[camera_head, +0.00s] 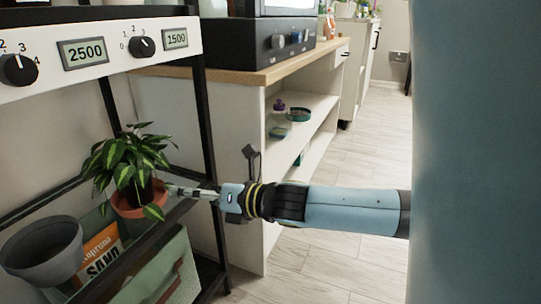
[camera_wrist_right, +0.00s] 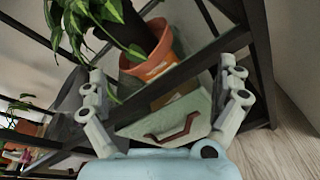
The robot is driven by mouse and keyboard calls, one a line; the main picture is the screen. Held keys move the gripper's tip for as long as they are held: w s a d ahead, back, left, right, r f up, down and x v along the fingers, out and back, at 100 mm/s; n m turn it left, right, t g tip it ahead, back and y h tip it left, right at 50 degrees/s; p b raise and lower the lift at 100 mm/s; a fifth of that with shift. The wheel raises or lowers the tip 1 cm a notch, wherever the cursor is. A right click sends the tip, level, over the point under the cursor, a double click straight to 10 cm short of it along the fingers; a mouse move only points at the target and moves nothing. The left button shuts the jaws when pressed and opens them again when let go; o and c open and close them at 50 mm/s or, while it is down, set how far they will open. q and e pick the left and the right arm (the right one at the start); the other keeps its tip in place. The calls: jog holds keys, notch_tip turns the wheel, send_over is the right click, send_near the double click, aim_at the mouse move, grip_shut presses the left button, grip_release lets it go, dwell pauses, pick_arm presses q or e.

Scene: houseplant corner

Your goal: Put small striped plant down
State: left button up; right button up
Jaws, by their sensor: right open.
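The small striped plant (camera_head: 122,160) has green leaves with pale stripes and sits in a terracotta pot (camera_head: 128,214) on the dark-framed shelf at the left. It looks upright. My right gripper (camera_head: 172,190) reaches in from the right, its fingertips close to the pot's right side. In the right wrist view the gripper (camera_wrist_right: 165,85) is open, with the terracotta pot (camera_wrist_right: 160,65) seen beyond and between the spread fingers; I cannot tell whether they touch it. Leaves (camera_wrist_right: 95,20) hang at the upper left there. My left gripper is not in view.
A grey pot (camera_head: 42,252) and an orange-and-white sand bag (camera_head: 102,252) are left of the plant. A pale green box with a brown handle (camera_wrist_right: 172,128) is below the shelf. Dark shelf posts (camera_head: 205,120) stand close to my right gripper. Floor (camera_head: 340,262) is clear at right.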

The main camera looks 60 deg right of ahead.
jog(key=s+a+f+m+g+h, duration=0.3)
jog(key=s+f+m+g, duration=0.5)
jog(key=s+f+m, duration=0.85)
jog(key=s+a+m+g, duration=0.2)
jog(key=s+m+g, duration=0.1)
jog(key=s+m, duration=0.3)
jog(key=s+a+r+m+g, duration=0.1)
jog(key=s+a+m+g, duration=0.2)
jog(key=s+m, duration=0.4)
jog(key=shift+a+r, duration=0.15)
jog(key=shift+r, duration=0.1)
jog(key=shift+f, duration=0.1)
